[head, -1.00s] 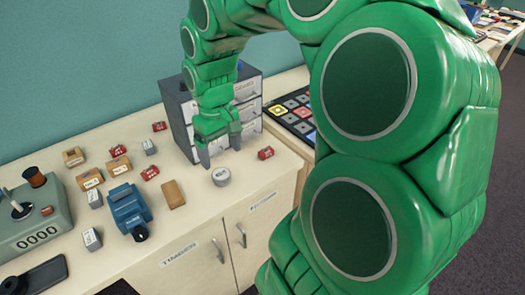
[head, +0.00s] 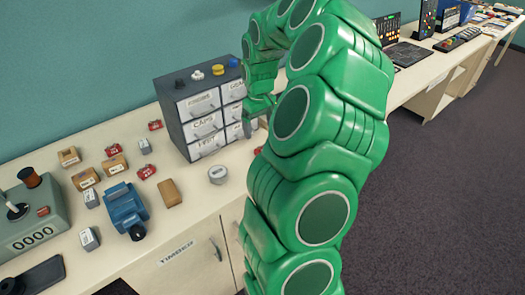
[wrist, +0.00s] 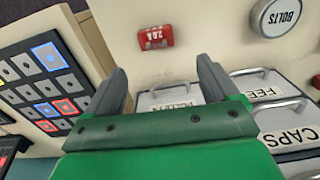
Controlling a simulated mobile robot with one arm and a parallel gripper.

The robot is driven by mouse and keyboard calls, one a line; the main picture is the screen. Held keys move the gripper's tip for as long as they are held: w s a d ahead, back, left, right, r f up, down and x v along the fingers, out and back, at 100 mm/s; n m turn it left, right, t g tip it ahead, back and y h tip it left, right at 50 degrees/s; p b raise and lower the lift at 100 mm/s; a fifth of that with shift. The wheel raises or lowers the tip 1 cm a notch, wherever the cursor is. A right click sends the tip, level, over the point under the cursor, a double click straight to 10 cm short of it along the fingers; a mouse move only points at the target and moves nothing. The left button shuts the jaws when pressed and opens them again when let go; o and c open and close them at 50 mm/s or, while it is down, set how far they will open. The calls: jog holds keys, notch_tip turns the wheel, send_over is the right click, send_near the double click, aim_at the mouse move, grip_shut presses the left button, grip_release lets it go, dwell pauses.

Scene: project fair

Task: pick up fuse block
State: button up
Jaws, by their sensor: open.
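Small red blocks with pale labels, which look like fuse blocks, lie on the counter. One (wrist: 155,35) shows in the wrist view, its label reading about 2.0A, ahead of and between my fingertips and apart from them. In the head view it is mostly hidden by my arm, a red edge (head: 257,150) showing. Others lie left of the drawer unit: one at the back (head: 155,125), one (head: 113,150) and one (head: 146,172). My gripper (wrist: 161,75) is open and empty, with its fingers spread near the drawer fronts.
A grey drawer unit (head: 172,112) stands at the wall, with handles sticking out. A round tin (head: 218,174) labelled BOLTS (wrist: 278,14) lies near the red block. A button panel (wrist: 45,80) is at left in the wrist view. A blue device (head: 125,208) and brown blocks stand farther left.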

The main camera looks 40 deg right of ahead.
jog(key=shift+s+d+f, duration=0.1)
jog(key=shift+s+f, duration=0.1)
jog(key=shift+f, duration=1.65)
jog(key=shift+s+d+f, duration=0.1)
jog(key=shift+s+f, duration=0.05)
jog(key=shift+f, duration=1.65)
jog(key=shift+c, duration=0.3)
jog(key=c, duration=1.1)
jog(key=shift+r, duration=0.15)
